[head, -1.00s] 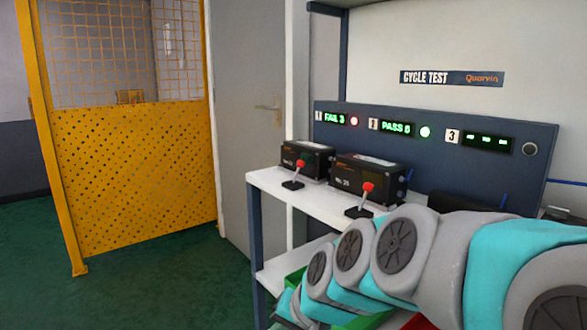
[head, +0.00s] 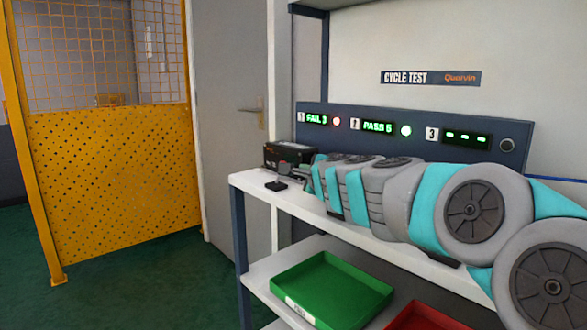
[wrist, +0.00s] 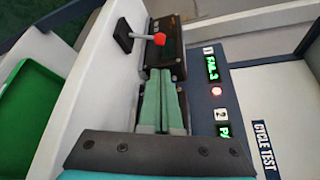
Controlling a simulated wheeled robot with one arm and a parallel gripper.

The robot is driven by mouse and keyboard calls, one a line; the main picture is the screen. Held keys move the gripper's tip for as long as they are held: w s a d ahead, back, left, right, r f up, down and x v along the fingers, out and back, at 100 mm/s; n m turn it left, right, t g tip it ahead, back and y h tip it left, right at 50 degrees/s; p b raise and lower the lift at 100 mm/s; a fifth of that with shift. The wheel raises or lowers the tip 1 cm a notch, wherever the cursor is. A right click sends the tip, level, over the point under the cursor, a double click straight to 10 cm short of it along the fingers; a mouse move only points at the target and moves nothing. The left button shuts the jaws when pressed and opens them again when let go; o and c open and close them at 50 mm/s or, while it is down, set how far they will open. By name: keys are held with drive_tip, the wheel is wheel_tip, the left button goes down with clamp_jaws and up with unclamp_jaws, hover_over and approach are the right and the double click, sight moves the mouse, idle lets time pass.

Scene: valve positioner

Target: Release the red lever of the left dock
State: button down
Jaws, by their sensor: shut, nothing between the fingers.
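The left dock's lever has a red knob (wrist: 159,39) on a grey rod, rising from a black base (wrist: 123,35) in the wrist view. The black positioner box (wrist: 165,58) of the left dock stands beside it; the box also shows in the head view (head: 285,155). The lever's base (head: 276,185) shows there too, but its knob is hidden by my gripper. My gripper (wrist: 166,72) is shut and empty, its green-grey fingers pointing at the box, with the knob a little beyond their tips. I cannot tell whether they touch the box.
My arm covers the second dock. A green tray (head: 330,290) and red tray (head: 425,318) lie on the lower shelf. A yellow gate (head: 110,180) stands left.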

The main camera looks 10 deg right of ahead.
drive_tip(key=shift+w, duration=0.15)
drive_tip(key=x, duration=0.8)
drive_tip(key=shift+w+f, duration=0.15)
drive_tip(key=shift+w, duration=0.7)
drive_tip(key=shift+a, duration=0.15)
drive_tip(key=shift+a+f+b, duration=0.1)
drive_tip(key=shift+a+b, duration=0.05)
drive_tip(key=shift+b, duration=0.2)
drive_tip(key=shift+s+n, duration=0.1)
drive_tip(key=shift+n, duration=0.2)
